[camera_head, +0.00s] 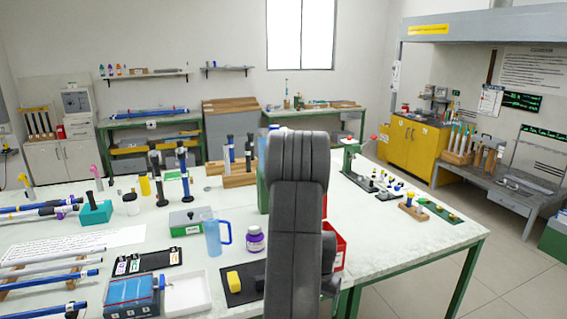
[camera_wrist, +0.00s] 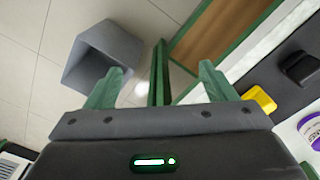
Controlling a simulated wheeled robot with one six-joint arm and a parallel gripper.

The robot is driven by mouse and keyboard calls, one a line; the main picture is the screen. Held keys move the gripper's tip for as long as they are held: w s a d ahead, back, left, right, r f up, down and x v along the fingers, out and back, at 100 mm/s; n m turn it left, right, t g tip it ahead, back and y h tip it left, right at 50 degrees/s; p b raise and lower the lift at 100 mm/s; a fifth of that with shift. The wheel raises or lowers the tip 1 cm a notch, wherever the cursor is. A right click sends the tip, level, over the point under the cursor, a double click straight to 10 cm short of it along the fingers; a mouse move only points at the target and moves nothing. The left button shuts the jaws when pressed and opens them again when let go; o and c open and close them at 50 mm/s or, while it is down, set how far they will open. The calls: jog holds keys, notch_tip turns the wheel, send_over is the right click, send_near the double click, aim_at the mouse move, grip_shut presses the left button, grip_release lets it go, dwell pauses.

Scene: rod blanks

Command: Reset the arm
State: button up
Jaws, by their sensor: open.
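My gripper (camera_wrist: 160,88) shows in the wrist view with its two green fingers spread apart and nothing between them. It points down past the edge of the white table, over the tiled floor. In the head view my dark arm stands upright in front of the table and hides part of it; the gripper's fingers cannot be made out there.
The white table (camera_head: 430,238) holds a blue jug (camera_head: 213,238), a purple-labelled jar (camera_head: 255,240), a yellow block (camera_head: 234,282) and several rods at left. A grey bin (camera_wrist: 103,57) stands on the floor.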

jog(key=a+f+n+b, duration=0.1)
jog(key=a+f+b, duration=0.1)
jog(key=f, duration=0.6)
jog(key=a+f+n+b, duration=0.2)
jog(key=a+f+b, duration=0.1)
jog(key=f, duration=0.5)
jog(key=shift+s+a, duration=0.45)
